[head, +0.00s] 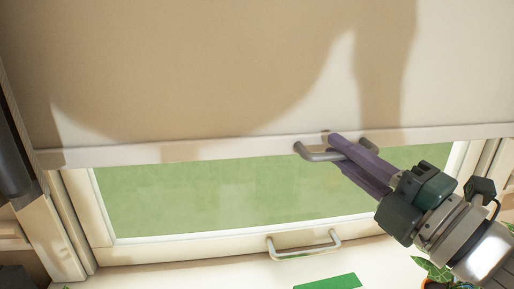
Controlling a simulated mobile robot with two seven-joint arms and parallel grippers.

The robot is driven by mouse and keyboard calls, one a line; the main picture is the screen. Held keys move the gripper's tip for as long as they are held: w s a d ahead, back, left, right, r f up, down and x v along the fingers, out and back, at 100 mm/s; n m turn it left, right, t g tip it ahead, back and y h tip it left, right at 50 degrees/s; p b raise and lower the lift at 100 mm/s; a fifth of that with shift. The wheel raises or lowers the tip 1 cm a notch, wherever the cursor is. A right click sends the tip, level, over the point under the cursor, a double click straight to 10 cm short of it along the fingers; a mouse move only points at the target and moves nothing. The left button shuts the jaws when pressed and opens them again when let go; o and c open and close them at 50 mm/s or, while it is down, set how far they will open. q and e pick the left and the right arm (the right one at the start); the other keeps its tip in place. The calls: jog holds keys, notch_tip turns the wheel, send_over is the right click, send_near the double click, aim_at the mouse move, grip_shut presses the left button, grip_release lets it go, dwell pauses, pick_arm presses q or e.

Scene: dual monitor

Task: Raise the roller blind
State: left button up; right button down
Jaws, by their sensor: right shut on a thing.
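The cream roller blind (190,75) fills the upper part of the head view. Its pale bottom bar (200,148) runs across the view, with a grey metal handle (313,153) to the right of the middle. My right gripper (343,145) comes from the lower right, and its purple fingers are shut on this handle. The fingers hide the middle of the handle. My left gripper is not in view.
Below the bar, a green window pane (200,195) shows in a white frame. A second handle (303,248) sits on the lower frame. A green flat item (328,282) lies on the sill, and a potted plant (434,272) stands at the lower right.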

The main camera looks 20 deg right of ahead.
dwell(0.6)
jog(key=shift+r, duration=0.1)
notch_tip(320, 180, up, 37)
jog(key=p, duration=3.3)
jog(key=c, duration=0.9)
grip_release()
